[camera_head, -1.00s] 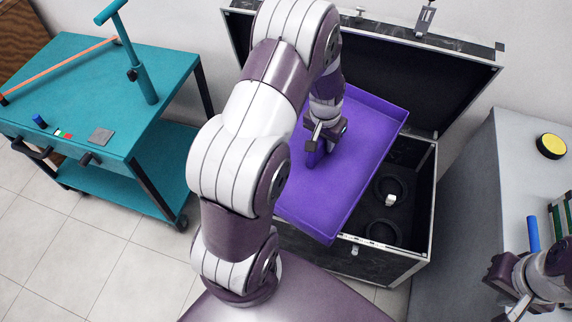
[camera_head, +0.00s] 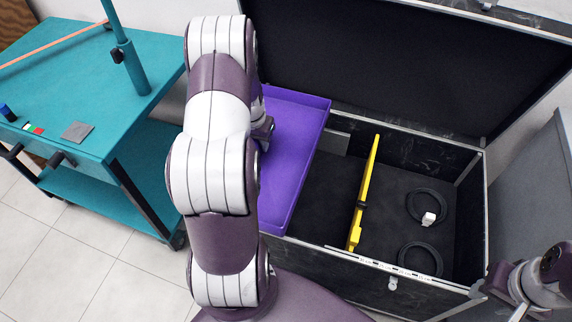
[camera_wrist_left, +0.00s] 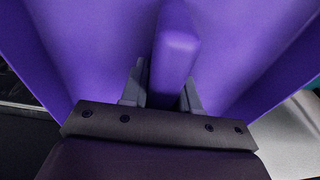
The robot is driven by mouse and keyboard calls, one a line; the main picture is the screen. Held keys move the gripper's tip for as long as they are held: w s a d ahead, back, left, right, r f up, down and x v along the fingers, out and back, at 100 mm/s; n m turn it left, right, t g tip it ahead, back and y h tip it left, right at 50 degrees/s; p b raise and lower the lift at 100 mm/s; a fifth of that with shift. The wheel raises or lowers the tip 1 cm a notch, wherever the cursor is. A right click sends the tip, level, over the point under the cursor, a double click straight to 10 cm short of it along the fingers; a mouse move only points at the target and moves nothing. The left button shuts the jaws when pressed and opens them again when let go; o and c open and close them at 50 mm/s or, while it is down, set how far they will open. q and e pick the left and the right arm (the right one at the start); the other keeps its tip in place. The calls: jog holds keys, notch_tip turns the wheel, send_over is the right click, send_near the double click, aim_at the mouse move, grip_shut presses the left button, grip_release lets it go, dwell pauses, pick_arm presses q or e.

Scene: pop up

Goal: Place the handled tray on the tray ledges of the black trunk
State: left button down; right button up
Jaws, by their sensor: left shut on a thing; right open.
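The purple handled tray (camera_head: 287,160) is over the left part of the open black trunk (camera_head: 440,165), nearly level. My left arm hides its left side. My left gripper (camera_head: 262,130) is mostly behind the arm in the head view. In the left wrist view my left gripper (camera_wrist_left: 160,95) is shut on the tray's upright purple handle (camera_wrist_left: 175,45). The tray's contact with the ledges cannot be made out. My right gripper (camera_head: 515,308) is partly in view at the lower right, away from the trunk and holding nothing visible.
A yellow bar (camera_head: 364,195) stands across the trunk's inside. Two coiled black cables (camera_head: 411,213) lie in its right part. The raised lid (camera_head: 400,70) stands behind. A teal cart (camera_head: 95,95) is at the left, and a grey surface (camera_head: 530,175) at the right.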

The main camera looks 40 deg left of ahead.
aim_at(286, 149)
pick_arm(q)
jog(key=w+d, duration=0.2)
jog(key=w, duration=0.1)
jog(key=w+d+b, duration=0.1)
jog(key=w+d, duration=0.2)
notch_tip(286, 149, down, 8)
jog(key=b, duration=0.2)
jog(key=shift+r+b, duration=0.2)
jog(key=shift+b, duration=0.1)
jog(key=shift+f+b, duration=0.65)
jog(key=shift+f, duration=1.55)
jog(key=shift+f, duration=0.2)
jog(key=c, duration=0.8)
grip_release()
